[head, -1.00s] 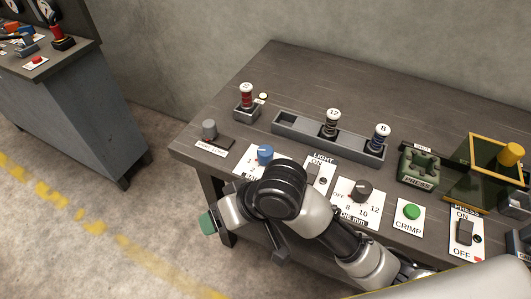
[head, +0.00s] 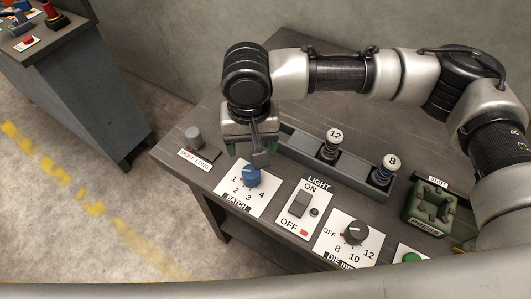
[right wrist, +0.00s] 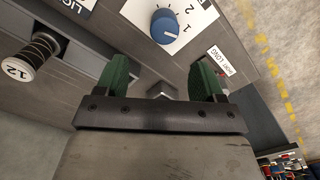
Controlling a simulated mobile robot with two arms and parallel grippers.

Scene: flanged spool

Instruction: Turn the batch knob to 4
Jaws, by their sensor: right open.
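The blue batch knob (head: 250,177) stands on its white plate (head: 232,201), with the numbers 1 to 4 around it. It also shows in the right wrist view (right wrist: 164,26). My right gripper (head: 252,150) is open and empty, just behind and above the knob in the head view. In the right wrist view its two green fingers (right wrist: 160,76) are spread apart, with the knob beyond them and nothing between. My left gripper is not in view.
Right of the batch plate are the light switch (head: 299,204) and the die knob (head: 356,232). A grey knob (head: 193,137) is at the left. Spools marked 12 (head: 332,145) and 8 (head: 388,169) stand in a tray. A green press block (head: 431,204) is farther right.

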